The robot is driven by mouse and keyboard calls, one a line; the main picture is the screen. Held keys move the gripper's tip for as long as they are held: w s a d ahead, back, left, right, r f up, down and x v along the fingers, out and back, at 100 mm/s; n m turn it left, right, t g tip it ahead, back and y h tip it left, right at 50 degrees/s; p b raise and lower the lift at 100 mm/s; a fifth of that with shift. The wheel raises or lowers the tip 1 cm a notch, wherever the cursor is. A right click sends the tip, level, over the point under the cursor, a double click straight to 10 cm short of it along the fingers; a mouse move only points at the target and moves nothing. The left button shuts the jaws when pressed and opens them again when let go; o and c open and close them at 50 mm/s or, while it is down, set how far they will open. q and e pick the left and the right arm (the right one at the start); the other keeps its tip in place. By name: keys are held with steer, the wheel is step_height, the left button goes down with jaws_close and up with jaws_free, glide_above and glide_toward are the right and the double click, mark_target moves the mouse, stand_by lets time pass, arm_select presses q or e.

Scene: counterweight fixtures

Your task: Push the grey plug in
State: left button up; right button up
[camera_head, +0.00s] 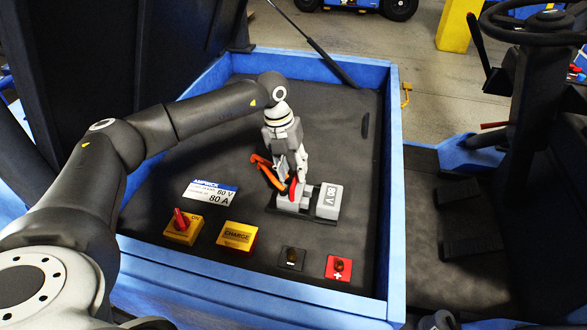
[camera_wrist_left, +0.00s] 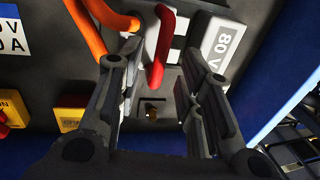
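The grey plug (camera_head: 289,204), with a red handle and orange cables, sits low in the blue-walled bay, left of the grey block marked 80 V (camera_head: 329,201). The block also shows in the left wrist view (camera_wrist_left: 223,42). A narrow dark gap shows between plug and block. My left gripper (camera_head: 292,178) points down just above the plug, at its red handle. In the left wrist view its fingers (camera_wrist_left: 160,95) are spread apart, and the red handle (camera_wrist_left: 157,62) shows in the space between them. I cannot tell whether they touch it. My right gripper is out of view.
A yellow block with a red knob (camera_head: 183,226), a yellow CHARGE block (camera_head: 237,237), a dark minus terminal (camera_head: 292,258) and a red plus terminal (camera_head: 339,267) line the near side. The blue bay wall (camera_head: 397,180) stands to the right.

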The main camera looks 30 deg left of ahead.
arm_select(q)
steer(key=shift+d+f, duration=0.15)
steer(key=shift+f, duration=0.65)
jaws_close()
